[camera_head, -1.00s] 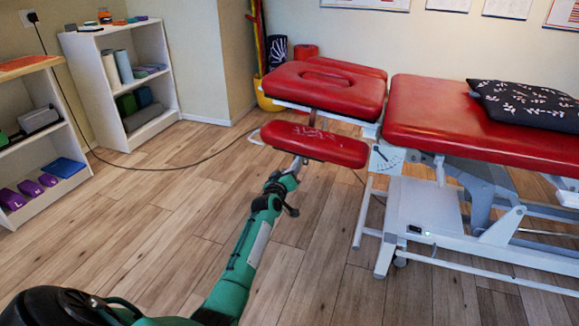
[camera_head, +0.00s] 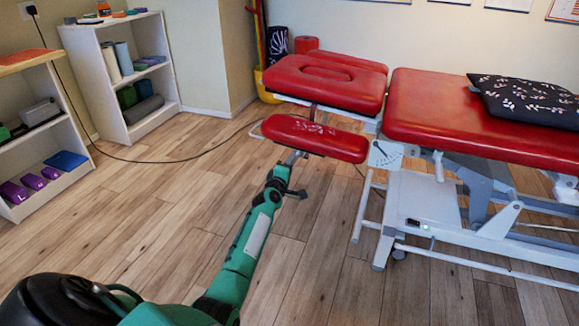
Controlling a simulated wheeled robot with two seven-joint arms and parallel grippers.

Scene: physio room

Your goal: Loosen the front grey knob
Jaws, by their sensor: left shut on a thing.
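The red treatment couch (camera_head: 490,125) has a head section (camera_head: 325,85) and a lower red arm pad (camera_head: 315,138) on its near left side. My left arm reaches up from the bottom to the underside of this pad. My left gripper (camera_head: 291,160) is shut on the small grey knob at the pad's support. The gripper and the pad hide nearly all of the knob, so its shape and turn cannot be made out. My right gripper is not in view.
The couch's white frame and base (camera_head: 420,205) stand right of my gripper. White shelves (camera_head: 125,80) stand at the left wall. A black cable (camera_head: 180,160) crosses the floor.

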